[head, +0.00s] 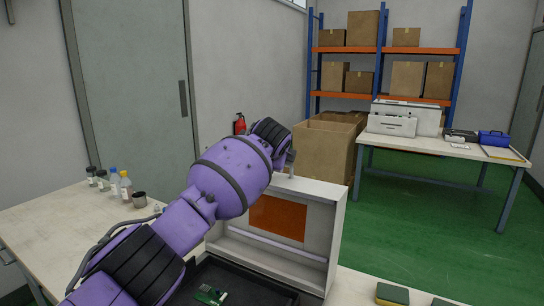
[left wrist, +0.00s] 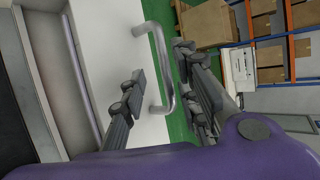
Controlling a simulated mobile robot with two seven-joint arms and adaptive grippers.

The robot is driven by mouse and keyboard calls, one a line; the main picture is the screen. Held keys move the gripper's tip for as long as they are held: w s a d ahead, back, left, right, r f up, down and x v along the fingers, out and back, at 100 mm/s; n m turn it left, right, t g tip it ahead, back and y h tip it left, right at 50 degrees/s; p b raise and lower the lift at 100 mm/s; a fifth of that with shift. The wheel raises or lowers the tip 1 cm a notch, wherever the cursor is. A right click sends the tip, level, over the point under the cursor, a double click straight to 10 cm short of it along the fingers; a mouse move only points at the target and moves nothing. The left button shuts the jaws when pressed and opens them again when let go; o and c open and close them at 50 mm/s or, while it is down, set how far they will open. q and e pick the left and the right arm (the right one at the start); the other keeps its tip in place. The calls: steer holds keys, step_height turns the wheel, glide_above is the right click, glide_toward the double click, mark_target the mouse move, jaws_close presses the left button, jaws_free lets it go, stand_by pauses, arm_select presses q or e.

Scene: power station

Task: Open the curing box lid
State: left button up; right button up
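The curing box lid (head: 322,215) stands raised, pale grey with an orange window (head: 277,218). Below it the open box shows a dark interior (head: 245,287) holding a small green board (head: 210,294). My left arm reaches across to the lid's top edge; it hides the lid's left part, and the gripper is barely visible there. In the left wrist view, the lid's white face (left wrist: 103,50) carries a metal bar handle (left wrist: 170,72). My left gripper (left wrist: 160,67) is open, with a finger on either side of the handle and visible gaps. My right gripper is out of view.
Bottles (head: 114,182) and a dark cup (head: 139,199) stand on the bench (head: 40,222) at left. Sponges (head: 392,294) lie at front right. Large cardboard boxes (head: 322,152), a second table (head: 440,148) and shelving (head: 430,50) stand behind. Green floor is clear at right.

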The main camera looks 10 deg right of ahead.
arm_select(q)
steer(key=v, duration=0.9)
steer(key=shift+s, duration=0.1)
